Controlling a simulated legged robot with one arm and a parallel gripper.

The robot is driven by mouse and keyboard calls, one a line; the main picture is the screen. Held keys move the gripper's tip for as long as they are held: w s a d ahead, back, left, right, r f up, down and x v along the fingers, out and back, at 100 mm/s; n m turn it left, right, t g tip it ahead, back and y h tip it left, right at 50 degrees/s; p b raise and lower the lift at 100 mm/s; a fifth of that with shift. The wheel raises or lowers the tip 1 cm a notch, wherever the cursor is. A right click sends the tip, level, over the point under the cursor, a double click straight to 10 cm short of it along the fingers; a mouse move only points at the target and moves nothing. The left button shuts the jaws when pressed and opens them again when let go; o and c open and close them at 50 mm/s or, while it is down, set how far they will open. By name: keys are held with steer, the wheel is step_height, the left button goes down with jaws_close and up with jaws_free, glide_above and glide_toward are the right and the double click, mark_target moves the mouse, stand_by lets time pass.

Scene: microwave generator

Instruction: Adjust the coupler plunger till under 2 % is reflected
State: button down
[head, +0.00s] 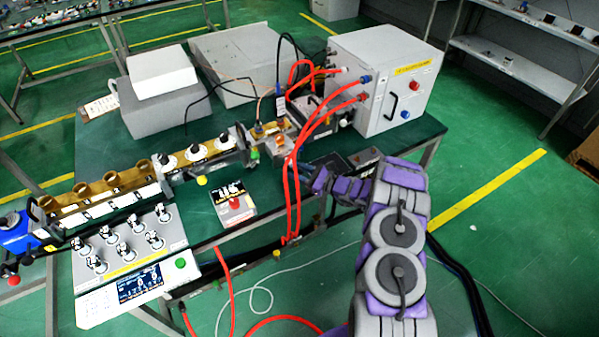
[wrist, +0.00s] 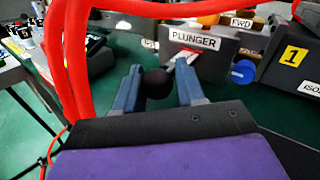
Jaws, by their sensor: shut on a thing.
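The coupler plunger shows in the wrist view as a round black knob (wrist: 156,84) in front of a dark housing with a white PLUNGER label (wrist: 195,40). My gripper (wrist: 159,67) has its two blue fingers on either side of the knob and is shut on it. In the head view my gripper is small at the end of my arm, by the table's front edge, and the knob cannot be made out there. A control panel with a blue display (head: 140,287) stands at the lower left; its figures are too small to read.
Red hoses (head: 292,180) hang from the grey cabinet (head: 383,80) and pass close beside my gripper; they also cross the wrist view (wrist: 72,60). A small box with a red button (head: 235,202) sits on the green table left of my arm. Open floor lies to the right.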

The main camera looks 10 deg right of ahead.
steer(key=shift+a, duration=0.15)
steer(key=c, duration=0.8)
jaws_free()
steer(key=shift+p+v, duration=1.55)
steer(key=shift+v, duration=7.15)
steer(key=shift+f, duration=0.25)
